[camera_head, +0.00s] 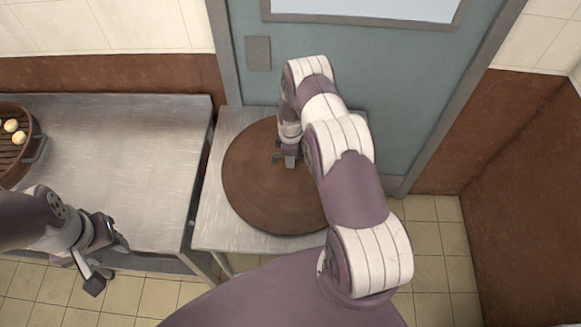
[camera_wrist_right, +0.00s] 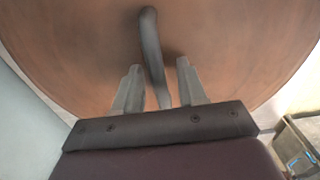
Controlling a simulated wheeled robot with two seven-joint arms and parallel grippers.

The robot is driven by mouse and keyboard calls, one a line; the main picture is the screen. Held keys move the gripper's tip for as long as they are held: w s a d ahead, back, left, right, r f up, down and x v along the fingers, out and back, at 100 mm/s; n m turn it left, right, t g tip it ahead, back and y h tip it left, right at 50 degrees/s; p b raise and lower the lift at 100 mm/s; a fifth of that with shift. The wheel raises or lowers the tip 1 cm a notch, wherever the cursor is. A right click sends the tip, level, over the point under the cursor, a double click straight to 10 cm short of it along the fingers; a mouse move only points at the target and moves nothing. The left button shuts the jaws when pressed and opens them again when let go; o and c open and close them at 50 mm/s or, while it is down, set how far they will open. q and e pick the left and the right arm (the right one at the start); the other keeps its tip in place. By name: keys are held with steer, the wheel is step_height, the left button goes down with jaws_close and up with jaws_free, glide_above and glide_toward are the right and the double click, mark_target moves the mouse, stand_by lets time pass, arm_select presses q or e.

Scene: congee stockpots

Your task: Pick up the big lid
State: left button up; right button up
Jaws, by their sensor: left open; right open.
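The big lid (camera_head: 262,190) is a round brown disc lying flat on a small metal table (camera_head: 222,236). In the right wrist view the lid (camera_wrist_right: 85,50) fills most of the picture, with a dark grey bar handle (camera_wrist_right: 151,45) standing on it. My right gripper (camera_head: 287,163) is over the lid, near its middle. In the wrist view its open fingers (camera_wrist_right: 158,88) are on either side of the handle's near end, with gaps on both sides. My left gripper (camera_head: 106,264) is open and empty, in front of the long counter. My right arm hides part of the lid.
A long metal counter (camera_head: 120,140) stands to the left, bare in its middle. A round brown steamer (camera_head: 37,137) with pale buns (camera_head: 12,126) sits at its left end. A grey-green door (camera_head: 400,90) is close behind the small table. Tiled floor (camera_head: 430,240) is free at right.

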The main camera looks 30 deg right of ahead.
steer(key=shift+f, duration=0.2)
stand_by(0.5)
jaws_close()
stand_by(1.2)
